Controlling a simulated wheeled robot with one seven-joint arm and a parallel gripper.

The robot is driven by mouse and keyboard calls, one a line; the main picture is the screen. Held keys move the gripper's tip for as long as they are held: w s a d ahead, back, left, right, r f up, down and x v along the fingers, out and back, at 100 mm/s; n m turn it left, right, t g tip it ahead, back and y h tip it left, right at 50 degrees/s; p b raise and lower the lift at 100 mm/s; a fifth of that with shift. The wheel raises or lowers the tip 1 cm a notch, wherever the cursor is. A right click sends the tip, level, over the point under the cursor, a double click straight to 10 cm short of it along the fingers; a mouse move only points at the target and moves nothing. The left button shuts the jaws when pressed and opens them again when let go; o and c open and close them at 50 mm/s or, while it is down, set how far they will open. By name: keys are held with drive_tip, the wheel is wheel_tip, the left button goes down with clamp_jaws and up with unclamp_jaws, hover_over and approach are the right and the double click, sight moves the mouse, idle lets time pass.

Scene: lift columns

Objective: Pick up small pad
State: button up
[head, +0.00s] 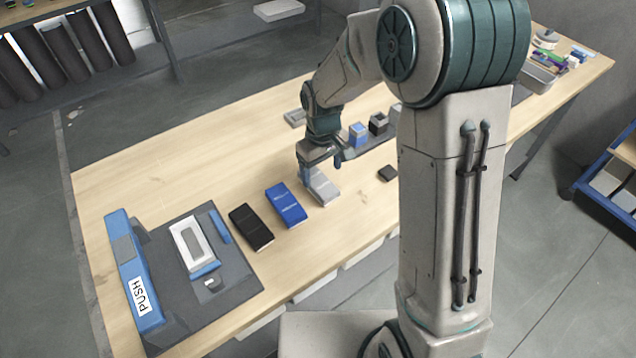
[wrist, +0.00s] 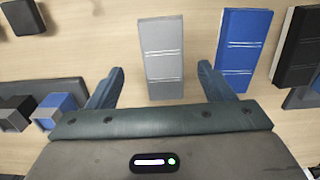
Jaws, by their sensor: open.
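A small dark square pad (head: 388,173) lies flat on the table, right of my gripper; it also shows at the top left corner of the wrist view (wrist: 22,18). A light grey ribbed block (head: 325,192) lies under my gripper. In the wrist view the grey block (wrist: 162,55) sits between the two finger directions, nearer the left-right middle. My gripper (wrist: 160,85) is open and empty, its fingers wide apart on either side of the grey block's near end. In the head view my gripper (head: 321,166) hangs over that block; whether it touches cannot be told.
A blue block (head: 287,205) and a black block (head: 251,227) lie left of the grey one. A blue cube (head: 358,134) and a dark cube (head: 378,123) stand behind. A dark station with a blue PUSH bar (head: 140,290) fills the left end. The table's back left is bare.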

sight(320, 182)
drive_tip(key=shift+a+f+p, duration=0.15)
drive_tip(key=shift+f+p, duration=0.2)
drive_tip(key=shift+f, duration=1.1)
drive_tip(key=shift+a+f+p, duration=0.1)
drive_tip(key=shift+f+p, duration=0.25)
drive_tip(key=shift+f, duration=1.05)
drive_tip(key=c, duration=1.1)
